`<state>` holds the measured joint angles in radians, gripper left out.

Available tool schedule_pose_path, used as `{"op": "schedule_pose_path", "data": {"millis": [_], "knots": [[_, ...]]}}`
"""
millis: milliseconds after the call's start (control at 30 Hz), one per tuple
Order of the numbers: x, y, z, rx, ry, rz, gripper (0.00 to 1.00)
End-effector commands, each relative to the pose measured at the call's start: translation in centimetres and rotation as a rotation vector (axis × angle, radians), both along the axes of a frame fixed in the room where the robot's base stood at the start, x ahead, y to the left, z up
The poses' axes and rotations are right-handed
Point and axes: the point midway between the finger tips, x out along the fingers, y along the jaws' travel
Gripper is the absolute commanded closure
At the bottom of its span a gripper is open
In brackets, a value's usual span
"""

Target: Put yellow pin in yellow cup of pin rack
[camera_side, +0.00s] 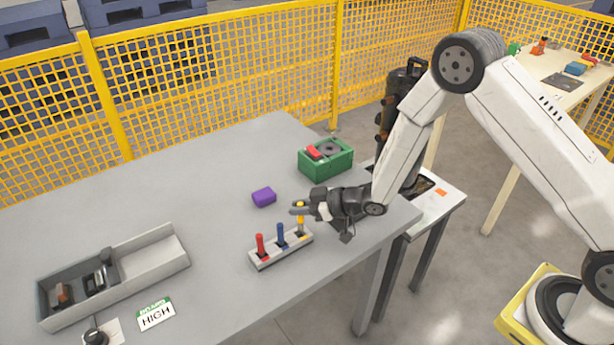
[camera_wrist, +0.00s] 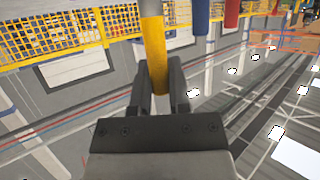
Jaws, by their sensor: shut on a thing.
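The yellow pin (camera_side: 301,222) stands roughly upright at the right end of the pale pin rack (camera_side: 283,250). My gripper (camera_side: 299,208) reaches in from the right, nearly level, and is shut on the yellow pin near its upper part. In the wrist view the yellow pin (camera_wrist: 155,50) sits between the two dark fingers (camera_wrist: 158,85). The pin's lower end is at the rack's right cup, but I cannot tell whether it is fully seated. A blue pin (camera_side: 282,236) and a red pin (camera_side: 260,246) stand in the rack to its left.
A purple block (camera_side: 264,197) and a green box (camera_side: 326,160) with a red part lie behind the rack. A grey divided tray (camera_side: 150,262), a HIGH sign (camera_side: 156,314) and a knob (camera_side: 96,336) are at the left front. The table's middle is clear.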

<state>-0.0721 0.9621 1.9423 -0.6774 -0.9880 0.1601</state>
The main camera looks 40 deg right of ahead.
Motion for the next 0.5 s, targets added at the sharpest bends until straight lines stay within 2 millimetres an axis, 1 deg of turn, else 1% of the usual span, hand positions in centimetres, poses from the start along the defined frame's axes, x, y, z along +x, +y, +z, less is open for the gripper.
{"op": "schedule_pose_path", "data": {"millis": [100, 300, 500], "knots": [[0.4, 0.1, -0.6, 0.000, 0.000, 0.000, 1.00], [0.4, 0.1, -2.6, 0.000, 0.001, 0.001, 1.00], [0.4, 0.1, -3.5, 0.000, 0.000, 0.001, 1.00]]}}
